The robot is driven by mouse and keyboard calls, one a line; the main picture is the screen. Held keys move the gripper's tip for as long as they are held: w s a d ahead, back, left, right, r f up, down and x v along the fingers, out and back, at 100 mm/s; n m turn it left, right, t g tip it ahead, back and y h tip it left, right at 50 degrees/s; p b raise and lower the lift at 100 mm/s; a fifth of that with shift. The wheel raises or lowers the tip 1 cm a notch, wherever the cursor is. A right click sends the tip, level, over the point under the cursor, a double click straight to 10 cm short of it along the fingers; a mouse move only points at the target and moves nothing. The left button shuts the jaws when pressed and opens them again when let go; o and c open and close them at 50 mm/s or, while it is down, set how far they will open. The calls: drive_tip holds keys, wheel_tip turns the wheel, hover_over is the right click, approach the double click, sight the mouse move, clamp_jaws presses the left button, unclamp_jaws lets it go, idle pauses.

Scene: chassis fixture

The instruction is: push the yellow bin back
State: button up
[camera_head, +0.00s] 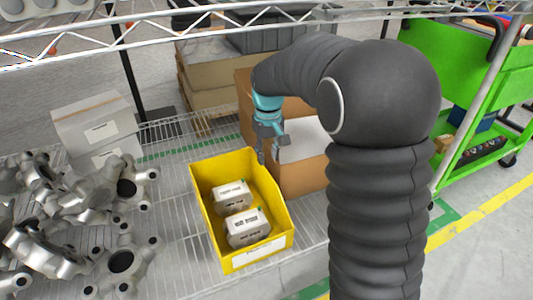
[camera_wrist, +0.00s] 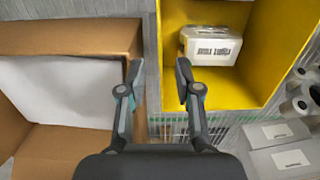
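The yellow bin (camera_head: 207,219) stands on the wire shelf (camera_head: 172,218) in the head view, with two small white labelled boxes (camera_head: 246,227) inside. In the wrist view the bin (camera_wrist: 232,88) fills the upper right, with one labelled box (camera_wrist: 210,46) showing in it. My gripper (camera_head: 267,148) is by the bin's back right corner, beside the cardboard box. In the wrist view my gripper (camera_wrist: 158,70) is open and empty. Its left finger is over the cardboard box's edge and its right finger over the bin's side. I cannot tell whether either finger touches.
An open cardboard box (camera_head: 300,177) stands close against the bin's right side. Metal castings (camera_head: 75,210) crowd the shelf's left part, with light grey boxes (camera_head: 95,127) behind them. A wire rack rail (camera_head: 180,38) crosses overhead. A green cart (camera_head: 480,90) stands at right.

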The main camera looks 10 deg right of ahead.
wheel_tip(320, 180, down, 14)
drive_tip(key=shift+r+b, duration=0.1)
drive_tip(key=shift+b, duration=1.05)
clamp_jaws()
